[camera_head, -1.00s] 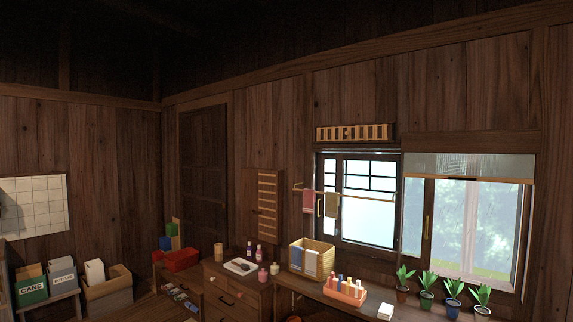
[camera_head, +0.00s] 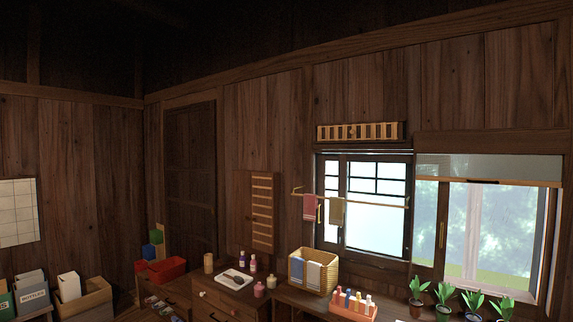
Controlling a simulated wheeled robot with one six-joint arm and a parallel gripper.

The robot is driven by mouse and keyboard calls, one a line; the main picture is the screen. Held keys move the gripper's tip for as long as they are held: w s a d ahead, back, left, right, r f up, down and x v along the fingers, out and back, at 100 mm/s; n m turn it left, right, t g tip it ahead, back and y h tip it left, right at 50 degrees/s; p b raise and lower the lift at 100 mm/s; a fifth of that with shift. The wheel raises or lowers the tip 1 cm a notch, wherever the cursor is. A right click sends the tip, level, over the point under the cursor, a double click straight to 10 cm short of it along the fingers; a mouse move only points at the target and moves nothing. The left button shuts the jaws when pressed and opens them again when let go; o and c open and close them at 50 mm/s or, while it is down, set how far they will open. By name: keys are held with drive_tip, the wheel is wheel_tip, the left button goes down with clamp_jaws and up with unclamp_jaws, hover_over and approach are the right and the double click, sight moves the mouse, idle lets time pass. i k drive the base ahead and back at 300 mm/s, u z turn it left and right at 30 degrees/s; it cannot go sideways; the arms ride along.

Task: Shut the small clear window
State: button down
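Two windows are in the far wall. The left, smaller window (camera_head: 376,213) has dark frames, a lattice of small panes at the top and pale, bright glass; a towel rail crosses in front of it. The right, larger window (camera_head: 492,230) shows trees outside, with a blind (camera_head: 490,168) over its top. A slim yellowish handle (camera_head: 442,235) stands on its left frame. I cannot tell for sure how far either window is open. My gripper is not in view.
A pink towel (camera_head: 309,207) and an olive towel (camera_head: 337,211) hang on the rail. Below the windows, a counter holds a wicker basket (camera_head: 297,268), a bottle tray (camera_head: 352,308) and several potted plants (camera_head: 443,300).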

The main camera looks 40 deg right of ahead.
sight(436, 272)
drive_tip(key=z, duration=0.05)
drive_tip(key=i, duration=1.3)
drive_tip(key=z, duration=1.15)
drive_tip(key=i, duration=0.95)
drive_tip(key=z, duration=0.8)
